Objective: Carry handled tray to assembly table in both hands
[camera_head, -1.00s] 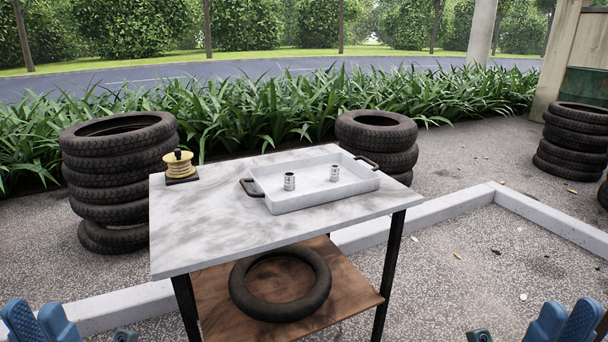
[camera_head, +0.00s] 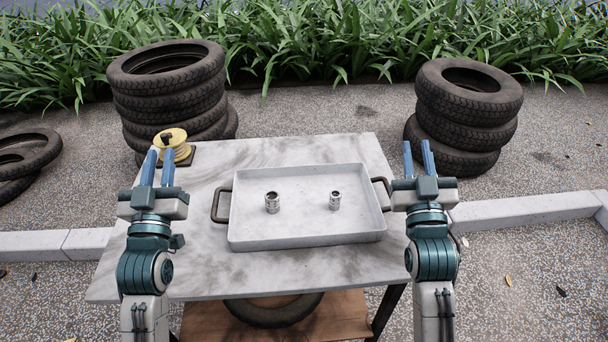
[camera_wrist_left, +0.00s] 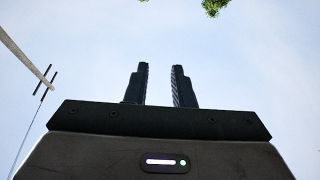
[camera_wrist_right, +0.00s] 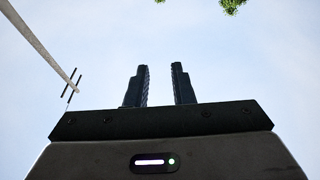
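A pale grey handled tray (camera_head: 305,238) lies flat on the marble-topped table (camera_head: 200,270). It has a dark loop handle at its left end (camera_head: 221,205) and another at its right end (camera_head: 381,193). Two small metal sockets stand inside, one left (camera_head: 272,202) and one right (camera_head: 336,200). My left gripper (camera_head: 160,166) is left of the tray, its blue fingers apart and empty. My right gripper (camera_head: 417,158) is just right of the right handle, also open and empty. Both wrist views show parted fingers against sky. I cannot pick out the assembly table.
A yellow spool (camera_head: 174,141) sits at the table's back left corner. Tyre stacks stand behind left (camera_head: 167,85) and behind right (camera_head: 468,110). A tyre (camera_head: 272,312) lies on the wooden lower shelf (camera_head: 342,312). A pale curb (camera_head: 525,209) runs across the ground.

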